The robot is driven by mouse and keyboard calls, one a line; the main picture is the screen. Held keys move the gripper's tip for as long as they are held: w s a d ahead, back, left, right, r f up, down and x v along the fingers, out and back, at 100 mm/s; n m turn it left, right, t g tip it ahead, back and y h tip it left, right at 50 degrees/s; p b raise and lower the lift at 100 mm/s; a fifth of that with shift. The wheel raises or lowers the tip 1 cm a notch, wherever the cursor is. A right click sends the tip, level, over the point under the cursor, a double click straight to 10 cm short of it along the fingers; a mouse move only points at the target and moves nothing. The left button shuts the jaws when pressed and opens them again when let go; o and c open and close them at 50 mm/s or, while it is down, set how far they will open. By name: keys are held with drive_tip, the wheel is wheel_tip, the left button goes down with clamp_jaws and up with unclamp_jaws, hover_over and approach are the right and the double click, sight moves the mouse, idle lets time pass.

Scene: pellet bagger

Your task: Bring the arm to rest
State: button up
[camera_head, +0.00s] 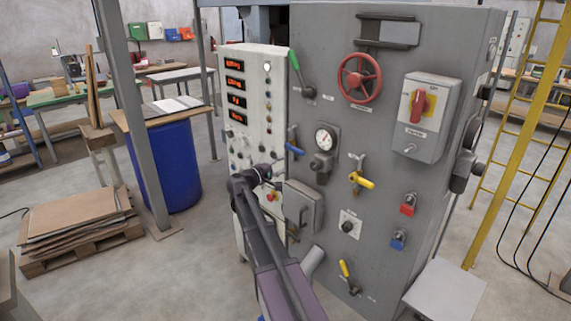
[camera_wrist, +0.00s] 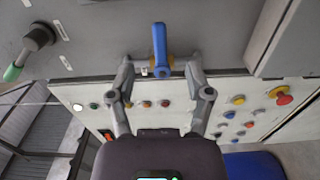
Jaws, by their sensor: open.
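My arm (camera_head: 268,245) reaches up from the bottom of the head view toward the grey machine cabinet (camera_head: 385,120). My gripper (camera_wrist: 159,68) is open and empty in the wrist view, with one finger on each side of the picture's middle. A blue lever (camera_wrist: 160,46) stands out from the cabinet face just ahead, between the two fingertips in the picture. I cannot tell how deep the gap to it is. In the head view the blue lever (camera_head: 294,149) is just above and right of my gripper, which is small and partly hidden there.
The pale control panel (camera_head: 250,110) with displays and buttons is close beside my gripper. A grey box (camera_head: 303,207) sticks out near my arm. A yellow-handled valve (camera_head: 361,180) and red handwheel (camera_head: 359,77) are to the right.

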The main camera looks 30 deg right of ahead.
drive_tip(key=shift+s+a, duration=0.1)
drive_tip(key=shift+s, duration=0.05)
idle(0.5)
drive_tip(key=s+a+f+m+g+y, duration=0.25)
drive_tip(key=s+a+f+y, duration=0.65)
drive_tip(key=s+a+f, duration=0.45)
drive_tip(key=s+a+f+y, duration=0.2)
drive_tip(key=s+a+y, duration=0.2)
drive_tip(key=s+a, duration=0.2)
drive_tip(key=s+a+f+g+y, duration=0.1)
drive_tip(key=s+a+f+y, duration=0.2)
drive_tip(key=s+a, duration=0.3)
drive_tip(key=a+y, duration=0.1)
drive_tip(key=a, duration=0.3)
drive_tip(key=shift+s+a+y, duration=0.15)
drive_tip(key=shift+a+y, duration=0.15)
drive_tip(key=shift+g, duration=0.25)
